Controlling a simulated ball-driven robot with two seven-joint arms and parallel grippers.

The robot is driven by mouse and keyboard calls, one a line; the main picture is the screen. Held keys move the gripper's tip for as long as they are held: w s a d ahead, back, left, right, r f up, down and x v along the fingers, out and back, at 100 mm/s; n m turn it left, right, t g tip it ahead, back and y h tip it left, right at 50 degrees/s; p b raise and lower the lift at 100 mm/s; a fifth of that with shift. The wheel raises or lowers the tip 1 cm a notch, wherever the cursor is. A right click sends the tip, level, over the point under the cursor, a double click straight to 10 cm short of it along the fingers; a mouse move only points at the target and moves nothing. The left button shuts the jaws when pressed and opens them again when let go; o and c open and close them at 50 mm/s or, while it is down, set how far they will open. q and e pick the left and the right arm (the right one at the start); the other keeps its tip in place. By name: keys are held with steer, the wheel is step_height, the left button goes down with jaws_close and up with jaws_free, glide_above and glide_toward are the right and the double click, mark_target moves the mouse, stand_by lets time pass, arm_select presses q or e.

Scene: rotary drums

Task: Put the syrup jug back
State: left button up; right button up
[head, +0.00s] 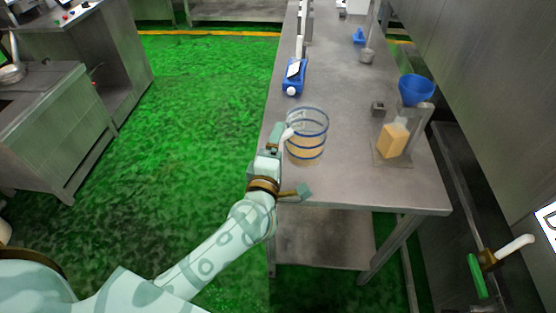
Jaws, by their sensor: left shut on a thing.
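A clear, round jug with blue bands and amber syrup low inside (308,137) is upright at the left edge of the steel table (345,185). A pale spout or handle piece shows at its left side. My left gripper (286,143) is at the jug's left side and shut on it; the exact contact is partly hidden. I cannot tell whether the jug's base touches the table. My right gripper is not in view.
An amber block-shaped container (393,139) stands on a small plate at right, below a blue bowl (416,90). A small grey block (378,108) is near it. A blue device (294,77) lies behind the jug. The table's middle is clear.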

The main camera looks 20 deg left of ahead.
arm_select(q)
steer(key=w+a+f+b, duration=0.1)
steer(key=w+f+b, duration=0.1)
steer(key=f, duration=0.1)
steer(key=w+f+b, duration=0.2)
steer(key=f, duration=0.2)
steer(key=w+a+f+b, duration=0.1)
steer(key=w+f+b, duration=0.1)
steer(key=f+b, duration=0.1)
steer(key=shift+w+a+f, duration=0.1)
steer(key=shift+a+f, duration=0.05)
steer(key=shift+a, duration=0.2)
steer(key=shift+r, duration=0.25)
steer(key=shift+f, duration=0.15)
steer(key=o, duration=0.9)
steer(key=shift+s+r, duration=0.2)
steer(key=shift+s, duration=0.2)
steer(key=s, duration=0.3)
steer(key=s+d+p, duration=0.1)
steer(key=s, duration=0.7)
steer(key=shift+s+d+p, duration=0.15)
steer(key=shift+d+p, duration=0.15)
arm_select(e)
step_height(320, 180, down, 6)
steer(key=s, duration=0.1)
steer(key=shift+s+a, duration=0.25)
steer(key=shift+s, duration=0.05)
